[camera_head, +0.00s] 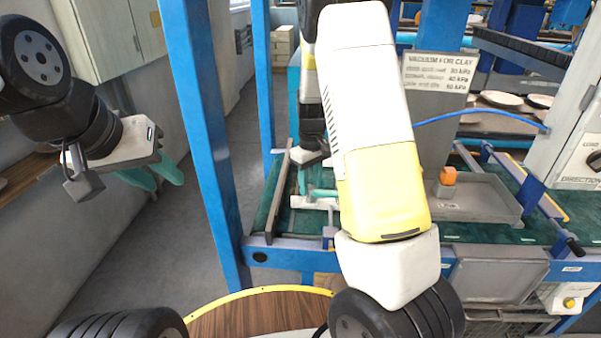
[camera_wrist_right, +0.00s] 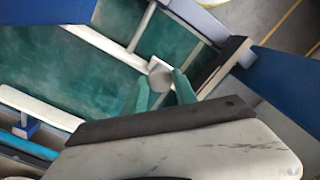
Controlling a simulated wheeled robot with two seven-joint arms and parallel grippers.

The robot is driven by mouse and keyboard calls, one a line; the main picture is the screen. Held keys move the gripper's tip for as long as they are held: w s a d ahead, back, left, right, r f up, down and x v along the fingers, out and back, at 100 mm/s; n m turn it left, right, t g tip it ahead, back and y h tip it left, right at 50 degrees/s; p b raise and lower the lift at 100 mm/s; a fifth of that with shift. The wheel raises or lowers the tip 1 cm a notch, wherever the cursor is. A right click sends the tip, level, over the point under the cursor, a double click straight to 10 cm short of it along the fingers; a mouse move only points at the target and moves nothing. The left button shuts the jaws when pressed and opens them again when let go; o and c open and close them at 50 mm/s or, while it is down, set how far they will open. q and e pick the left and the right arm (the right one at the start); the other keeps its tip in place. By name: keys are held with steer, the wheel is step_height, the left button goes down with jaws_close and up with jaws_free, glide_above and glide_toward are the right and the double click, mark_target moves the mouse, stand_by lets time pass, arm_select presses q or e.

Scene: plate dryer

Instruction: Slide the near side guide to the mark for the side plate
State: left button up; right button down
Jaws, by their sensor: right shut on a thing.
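My right gripper (camera_head: 314,190) reaches down over the green belt, partly hidden behind my own arm in the head view. A thin pale rod runs beside the knob across the belt. A long dark-topped rail (camera_wrist_right: 222,68) lies close to the right of the fingers. I cannot make out the side plate mark. My left gripper (camera_head: 157,176) hangs empty at the left, its teal fingers apart, away from the belt.
Blue frame posts (camera_head: 205,130) stand left of the belt (camera_head: 500,232). A grey control box (camera_head: 572,140) stands at the far right. The floor between the wall and frame is clear.

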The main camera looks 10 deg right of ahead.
stand_by(0.5)
steer(key=shift+w+d, duration=0.25)
steer(key=shift+w, duration=0.55)
steer(key=c, duration=1)
jaws_free()
steer(key=shift+o, duration=0.2)
steer(key=shift+s+r, duration=0.1)
step_height(320, 180, up, 8)
steer(key=shift+f, duration=0.15)
steer(key=shift+a, duration=0.1)
